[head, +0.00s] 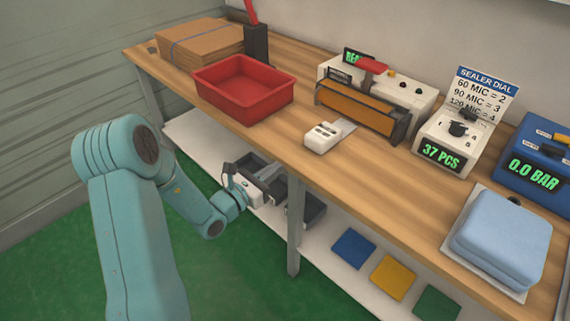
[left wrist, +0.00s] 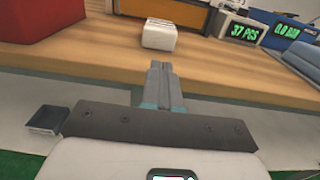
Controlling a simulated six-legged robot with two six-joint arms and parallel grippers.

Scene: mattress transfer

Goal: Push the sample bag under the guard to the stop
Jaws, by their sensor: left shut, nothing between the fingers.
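A small white block with dark slots (head: 322,137) lies on the bench in front of the sealer, with a thin grey flat piece (head: 346,129) reaching from it toward the sealer. I cannot tell whether either is the sample bag. The block also shows in the left wrist view (left wrist: 160,34). The sealer (head: 417,97) has an orange guard bar (head: 355,107) along its front. I cannot make out the stop. My left gripper (head: 272,177) is shut and empty, low at the bench's front edge. In the left wrist view its fingers (left wrist: 162,68) point toward the block, apart from it.
A red tray (head: 205,89) and cardboard stack (head: 190,48) stand at the left. A counter reading 37 PCS (head: 442,153), a blue gauge (head: 530,165) and a folded blue stack (head: 505,228) stand right. A lower shelf (head: 320,245) holds coloured squares. Bench front is clear.

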